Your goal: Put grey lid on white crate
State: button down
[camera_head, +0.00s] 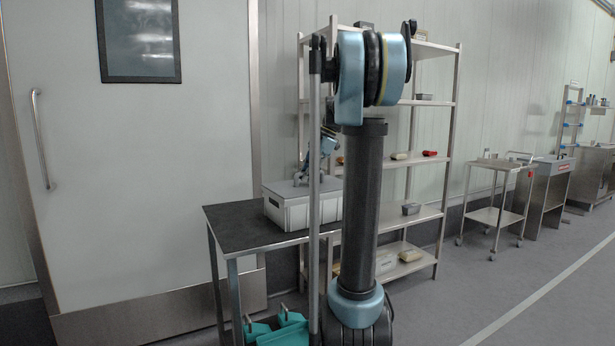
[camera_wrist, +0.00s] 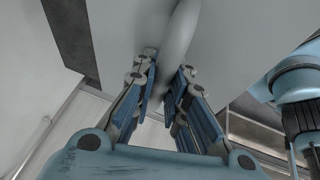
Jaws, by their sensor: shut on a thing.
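The white crate (camera_head: 290,213) stands upright on a dark-topped table. The grey lid (camera_head: 283,188) lies over the crate's open top, roughly level and lined up with its rim; I cannot tell whether it is fully seated. My gripper (camera_head: 302,179) is above the lid and shut on its handle. In the wrist view, my gripper's fingers (camera_wrist: 168,85) close around the rounded handle (camera_wrist: 182,35), with the lid's flat surface (camera_wrist: 235,45) behind. My own arm hides the right part of the crate and lid in the head view.
The table (camera_head: 235,231) has bare room left of the crate. A metal shelf rack (camera_head: 447,150) with small items stands behind my arm. A trolley (camera_head: 497,164) stands farther right.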

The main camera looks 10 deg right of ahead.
jog(key=c, duration=1.5)
grip_release()
jog(key=v, duration=1.1)
jog(key=shift+d+r, duration=0.25)
jog(key=shift+r, duration=0.05)
